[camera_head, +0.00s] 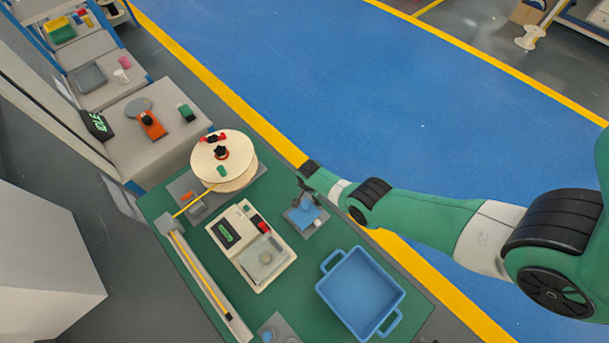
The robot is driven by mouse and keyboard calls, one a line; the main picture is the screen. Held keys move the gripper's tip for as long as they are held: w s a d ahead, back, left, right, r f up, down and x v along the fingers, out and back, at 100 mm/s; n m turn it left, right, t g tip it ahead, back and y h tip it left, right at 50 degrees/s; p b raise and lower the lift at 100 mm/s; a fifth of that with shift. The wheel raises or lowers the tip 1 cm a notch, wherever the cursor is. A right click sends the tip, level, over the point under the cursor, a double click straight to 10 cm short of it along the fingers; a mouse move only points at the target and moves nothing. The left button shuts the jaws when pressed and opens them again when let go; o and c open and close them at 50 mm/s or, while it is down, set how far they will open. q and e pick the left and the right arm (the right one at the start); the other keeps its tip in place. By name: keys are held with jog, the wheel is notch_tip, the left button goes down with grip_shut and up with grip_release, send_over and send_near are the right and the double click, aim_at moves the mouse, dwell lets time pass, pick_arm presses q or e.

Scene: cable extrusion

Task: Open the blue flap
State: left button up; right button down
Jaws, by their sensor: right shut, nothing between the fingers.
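The blue flap (306,214) sits on a small grey device on the green worktop, right of the cream weighing unit. My right arm reaches in from the right. My right gripper (303,194) is dark, shut and empty, at the far edge of the flap. It covers part of the device's far side. I cannot tell whether the gripper touches the flap or how far the flap is tilted. My left gripper is not in view.
A blue tray (362,292) with handles stands nearer on the worktop. The cream unit (251,246) and a wooden cable spool (223,160) stand to the left. Another small grey device (277,329) is at the bottom edge. A long rail (205,285) with yellow cable runs along the left.

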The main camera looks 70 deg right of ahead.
aim_at(310, 203)
jog(key=shift+m, duration=0.3)
jog(key=f+b, duration=0.6)
jog(key=b, duration=0.1)
jog(key=d+f+b, duration=0.1)
jog(key=f+b, duration=0.3)
jog(key=shift+s, duration=0.15)
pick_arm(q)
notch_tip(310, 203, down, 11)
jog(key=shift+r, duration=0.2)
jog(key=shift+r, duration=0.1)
pick_arm(e)
jog(key=shift+r, duration=0.1)
